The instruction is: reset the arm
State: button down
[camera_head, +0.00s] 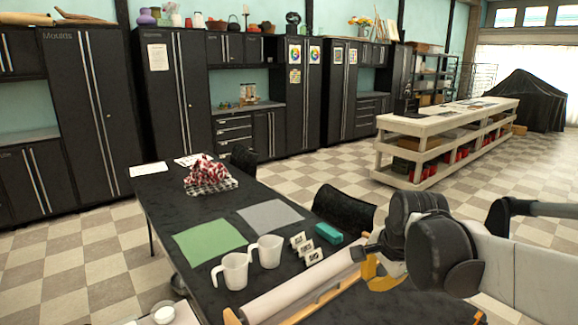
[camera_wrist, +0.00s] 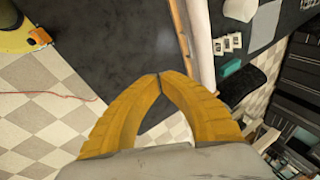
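My arm reaches in from the right in the head view and is bent over the near right part of the black table (camera_head: 160,200). My gripper (camera_wrist: 158,76) has two yellow fingers whose tips meet in the wrist view, with nothing seen between them. In the head view my gripper (camera_head: 376,276) is partly hidden by my own arm and sits at the right end of a roll of pale paper (camera_head: 300,294). I cannot tell whether it touches the roll.
Two white pitchers (camera_head: 234,271), a green sheet (camera_head: 208,240), a grey sheet (camera_head: 270,215), a teal block (camera_head: 328,233) and small cards (camera_head: 311,254) lie left of my gripper. A dark chair (camera_head: 345,210) stands behind the table. A white shelf bench (camera_head: 440,125) is farther back.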

jog(key=s+f+n+t, duration=0.1)
jog(key=s+n+t, duration=0.1)
jog(key=s+n, duration=1)
jog(key=shift+s+d+f+n+h, duration=0.3)
jog(key=shift+s+n, duration=0.1)
jog(key=shift+s, duration=2.45)
